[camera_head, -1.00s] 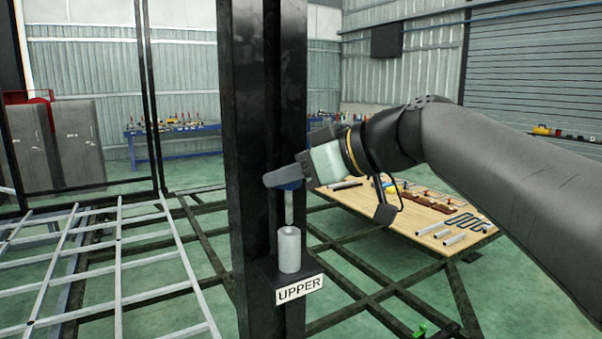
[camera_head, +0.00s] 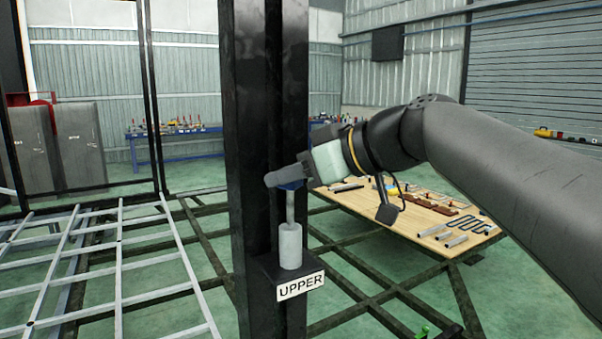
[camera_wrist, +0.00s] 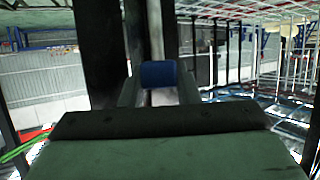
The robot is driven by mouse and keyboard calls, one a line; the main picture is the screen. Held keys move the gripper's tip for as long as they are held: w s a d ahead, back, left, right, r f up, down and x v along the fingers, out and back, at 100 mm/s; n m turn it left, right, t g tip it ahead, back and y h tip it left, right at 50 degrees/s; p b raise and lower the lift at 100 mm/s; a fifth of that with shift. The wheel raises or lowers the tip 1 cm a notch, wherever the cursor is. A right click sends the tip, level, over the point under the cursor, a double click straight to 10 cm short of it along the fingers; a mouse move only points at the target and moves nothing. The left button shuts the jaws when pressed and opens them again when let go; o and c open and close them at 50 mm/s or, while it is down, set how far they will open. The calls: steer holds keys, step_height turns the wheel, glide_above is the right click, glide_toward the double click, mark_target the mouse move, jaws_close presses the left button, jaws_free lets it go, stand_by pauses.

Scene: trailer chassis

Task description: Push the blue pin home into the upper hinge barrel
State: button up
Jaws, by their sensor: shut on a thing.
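The blue pin has a blue head (camera_head: 291,185) and a thin grey shank (camera_head: 290,208). It stands roughly upright over the upper hinge barrel (camera_head: 290,246), a light grey cylinder on a black bracket. The shank's lower end meets the barrel's top; how deep it sits, if at all, I cannot tell. Most of the shank shows above the barrel. My gripper (camera_head: 284,178) is shut on the blue head, coming from the right. In the wrist view the blue head (camera_wrist: 158,74) sits between both fingers.
A black upright post (camera_head: 255,120) stands right behind the barrel. A label reading UPPER (camera_head: 300,285) is on the bracket. A wooden table (camera_head: 440,215) with loose parts stands at the right. Grey grating (camera_head: 90,265) lies at the left.

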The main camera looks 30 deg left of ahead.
mark_target(291, 224)
steer(key=shift+f+b, duration=3.2)
steer(key=shift+b, duration=0.15)
steer(key=o, duration=1.1)
steer(key=shift+c, duration=0.2)
steer(key=v, duration=1.7)
steer(key=shift+d+b, duration=0.3)
steer(key=shift+b, duration=0.05)
steer(key=shift+r, duration=0.1)
steer(key=w+d+f+m+t+h+p, duration=0.1)
steer(key=d+f+m+h+p, duration=0.3)
steer(key=f, duration=0.6)
steer(key=w+d+f+m+t+h+b, duration=0.1)
steer(key=d+f+m+h, duration=0.1)
steer(key=d+f+m, duration=0.7)
steer(key=s+d+f+m+h+p, duration=0.1)
steer(key=s+d+f+h, duration=0.1)
steer(key=s+d+f, duration=0.2)
steer(key=s+d+f+m+g+h+p, duration=0.1)
steer(key=s+d+f, duration=0.3)
steer(key=f, duration=0.7)
steer(key=s+d+f+m+h+p, duration=0.1)
steer(key=s+d+f+h, duration=0.3)
steer(key=f, duration=0.4)
steer(key=shift+s+f+m, duration=0.15)
steer(key=shift+s+m, duration=0.6)
steer(key=shift+m, duration=0.15)
